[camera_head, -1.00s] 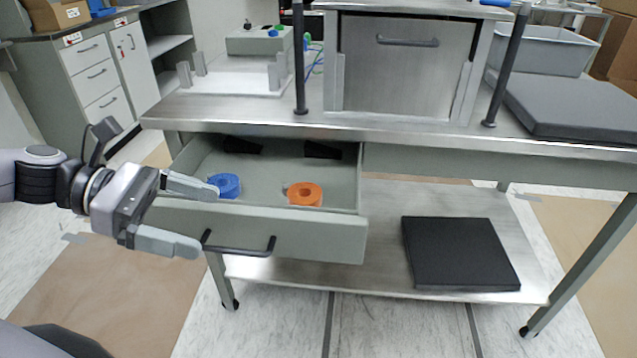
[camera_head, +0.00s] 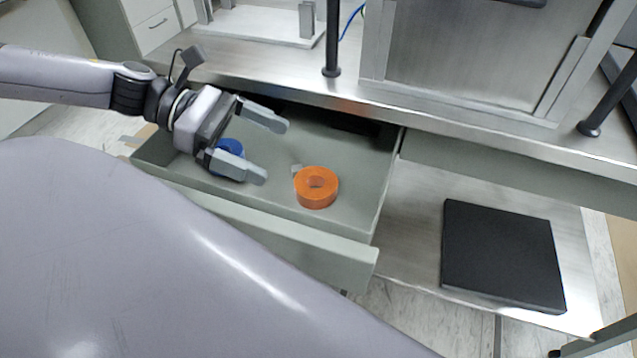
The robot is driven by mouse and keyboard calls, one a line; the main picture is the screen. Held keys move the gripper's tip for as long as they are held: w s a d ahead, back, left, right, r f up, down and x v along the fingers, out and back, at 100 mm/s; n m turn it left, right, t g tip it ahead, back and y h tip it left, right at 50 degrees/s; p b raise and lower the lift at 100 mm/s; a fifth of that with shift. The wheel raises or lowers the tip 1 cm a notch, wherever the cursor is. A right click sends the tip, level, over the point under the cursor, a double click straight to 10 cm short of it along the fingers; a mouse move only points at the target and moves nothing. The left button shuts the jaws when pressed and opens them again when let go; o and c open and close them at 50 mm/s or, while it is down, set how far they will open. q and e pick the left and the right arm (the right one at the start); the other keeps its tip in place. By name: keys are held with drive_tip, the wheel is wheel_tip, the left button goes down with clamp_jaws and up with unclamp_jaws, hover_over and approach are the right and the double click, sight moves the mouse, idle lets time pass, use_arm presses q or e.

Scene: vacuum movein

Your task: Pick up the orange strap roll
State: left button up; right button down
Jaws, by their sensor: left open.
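The orange strap roll (camera_head: 317,190) lies in the open drawer (camera_head: 350,212), toward its right front. My left gripper (camera_head: 276,151) is open and empty over the left part of the drawer, left of the orange roll and apart from it. Its fingers point right, toward the roll. A blue strap roll (camera_head: 231,148) lies in the drawer, partly hidden behind my left gripper. My right gripper is not in view.
The steel worktop edge (camera_head: 300,90) runs above the back of the drawer. A black post (camera_head: 332,40) and a steel cabinet (camera_head: 470,50) stand on it. A black pad (camera_head: 503,257) lies on the lower shelf (camera_head: 420,215).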

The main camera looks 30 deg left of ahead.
sight(312, 181)
use_arm(q)
wheel_tip(312, 181, down, 4)
drive_tip(key=shift+d+b, duration=0.15)
drive_tip(key=shift+b, duration=0.25)
drive_tip(key=shift+w+d+f, duration=0.1)
drive_tip(key=shift+w+d, duration=0.1)
drive_tip(key=shift+d, duration=0.25)
drive_tip(key=shift+w+d+f, duration=0.1)
drive_tip(key=shift+w+d, duration=0.15)
drive_tip(key=shift+d, duration=0.25)
drive_tip(key=shift+b+x, duration=0.65)
drive_tip(key=shift+x, duration=1.35)
drive_tip(key=shift+w+d+f, duration=0.1)
drive_tip(key=shift+w+d, duration=0.1)
drive_tip(key=shift+d, duration=0.2)
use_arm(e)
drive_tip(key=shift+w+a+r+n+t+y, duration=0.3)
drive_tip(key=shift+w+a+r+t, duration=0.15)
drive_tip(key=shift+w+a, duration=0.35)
use_arm(q)
drive_tip(key=shift+c, duration=0.3)
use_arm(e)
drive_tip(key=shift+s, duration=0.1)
use_arm(q)
drive_tip(key=c, duration=1.1)
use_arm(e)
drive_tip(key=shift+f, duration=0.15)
use_arm(q)
drive_tip(key=shift+c, duration=0.2)
